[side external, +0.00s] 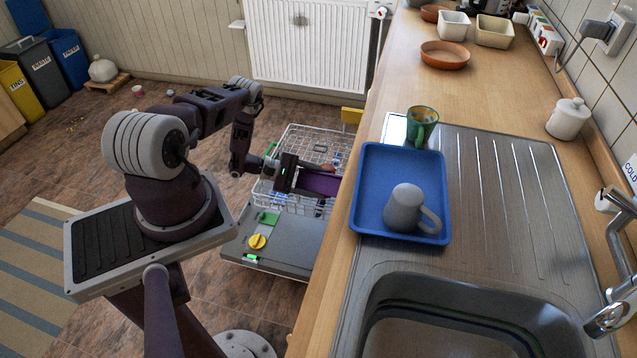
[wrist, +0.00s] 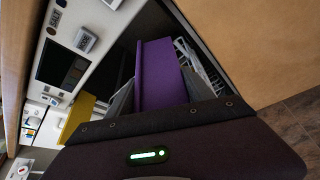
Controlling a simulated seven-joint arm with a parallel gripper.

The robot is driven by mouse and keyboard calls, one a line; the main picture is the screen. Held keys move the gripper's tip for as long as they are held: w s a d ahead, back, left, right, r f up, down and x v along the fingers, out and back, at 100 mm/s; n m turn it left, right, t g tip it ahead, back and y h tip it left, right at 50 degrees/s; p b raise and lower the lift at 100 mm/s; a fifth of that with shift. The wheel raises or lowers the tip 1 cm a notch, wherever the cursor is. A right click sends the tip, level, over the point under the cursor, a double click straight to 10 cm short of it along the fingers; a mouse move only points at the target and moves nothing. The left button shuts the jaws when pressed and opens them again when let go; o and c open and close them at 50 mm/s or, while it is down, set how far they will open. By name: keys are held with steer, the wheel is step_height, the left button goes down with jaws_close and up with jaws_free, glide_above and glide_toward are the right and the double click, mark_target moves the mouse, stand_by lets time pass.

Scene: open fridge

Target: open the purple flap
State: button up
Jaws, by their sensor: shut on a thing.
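The purple flap (side external: 319,184) is a flat purple panel over the pulled-out wire rack, partly hidden by the worktop edge in the side view. In the wrist view the purple flap (wrist: 160,75) runs away from my gripper, with a raised strip along its left side. My gripper (side external: 303,178) reaches in from the left in the side view and is shut on the purple flap. In the wrist view my gripper's (wrist: 162,98) grey fingers lie on either side of the purple panel. The exact contact is hard to see.
The white wire rack (side external: 310,139) and a lowered grey door (side external: 275,262) with a yellow knob lie below my gripper. A yellow flap (side external: 352,116) is behind. The wooden worktop, with a blue tray (side external: 375,160) and grey mug (side external: 403,208), borders the right.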

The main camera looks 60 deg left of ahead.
steer(key=shift+r, duration=0.1)
steer(key=shift+s+d+r+m+t+y, duration=0.15)
steer(key=shift+m+t, duration=0.1)
steer(key=shift+m, duration=0.2)
steer(key=shift+s+a+r+m+t+y, duration=0.15)
steer(key=shift+m+t, duration=0.1)
steer(key=shift+m, duration=0.2)
steer(key=shift+s+d+r+m+t+y, duration=0.15)
steer(key=shift+d+m+t, duration=0.2)
steer(key=shift+m, duration=0.4)
steer(key=shift+s+d+r+m+t+y, duration=0.15)
steer(key=shift+m+t, duration=0.3)
steer(key=shift+m, duration=0.3)
steer(key=o, duration=1.4)
steer(key=shift+c, duration=0.2)
steer(key=shift+f, duration=0.1)
